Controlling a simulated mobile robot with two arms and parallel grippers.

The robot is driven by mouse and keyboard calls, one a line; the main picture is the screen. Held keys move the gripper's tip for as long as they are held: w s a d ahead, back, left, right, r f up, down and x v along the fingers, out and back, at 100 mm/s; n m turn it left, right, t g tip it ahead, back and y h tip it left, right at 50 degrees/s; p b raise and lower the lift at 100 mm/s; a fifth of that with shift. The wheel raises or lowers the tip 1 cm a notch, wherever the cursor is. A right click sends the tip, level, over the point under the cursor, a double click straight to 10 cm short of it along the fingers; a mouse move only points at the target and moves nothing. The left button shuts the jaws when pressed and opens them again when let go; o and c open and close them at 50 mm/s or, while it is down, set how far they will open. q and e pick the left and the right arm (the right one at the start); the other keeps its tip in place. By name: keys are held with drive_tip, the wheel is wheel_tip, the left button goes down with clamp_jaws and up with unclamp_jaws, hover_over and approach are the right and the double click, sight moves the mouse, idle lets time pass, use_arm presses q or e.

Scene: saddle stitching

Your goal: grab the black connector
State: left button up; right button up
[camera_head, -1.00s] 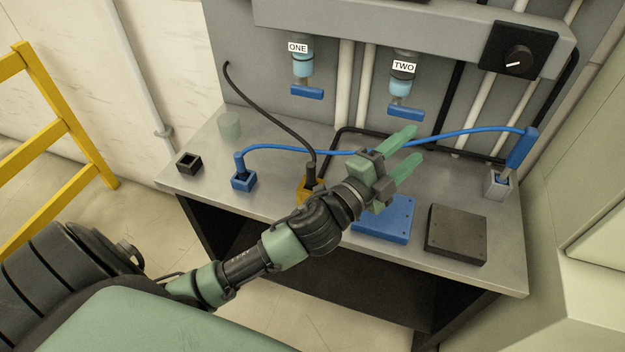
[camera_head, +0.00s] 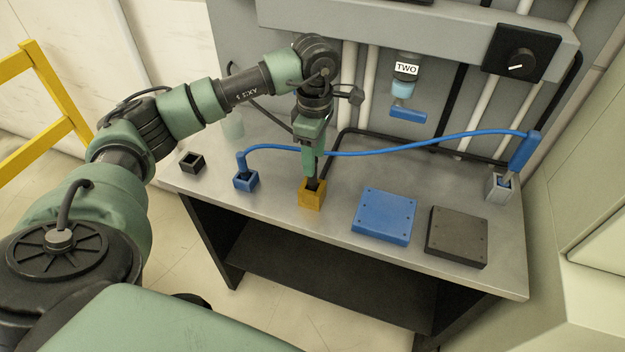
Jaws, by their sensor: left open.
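The black connector (camera_head: 313,184) stands upright in the yellow holder (camera_head: 312,199) near the middle of the table. Only its lower part shows; my gripper hides the rest. My left gripper (camera_head: 310,172) points straight down over it with its green fingers at the connector, just above the holder. The jaws are open, and I cannot tell whether the fingers touch the connector. My right gripper is not in view.
A blue connector stands in a blue holder (camera_head: 245,181), its blue cable (camera_head: 425,143) running behind my gripper to a grey holder (camera_head: 498,187). An empty black holder (camera_head: 191,162) is at left. A blue plate (camera_head: 384,217) and a black plate (camera_head: 457,236) lie at right on the table (camera_head: 340,231).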

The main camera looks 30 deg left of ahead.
sight(312, 181)
use_arm(q)
drive_tip(key=f+p, duration=0.1)
drive_tip(key=f, duration=0.1)
drive_tip(key=f+p, duration=0.1)
drive_tip(key=f, duration=0.1)
drive_tip(key=f+p, duration=0.1)
drive_tip(key=f, duration=0.1)
drive_tip(key=shift+w+a+f, duration=0.1)
drive_tip(key=shift+a+f, duration=0.15)
drive_tip(key=shift+a, duration=0.15)
drive_tip(key=shift+f, duration=0.4)
clamp_jaws()
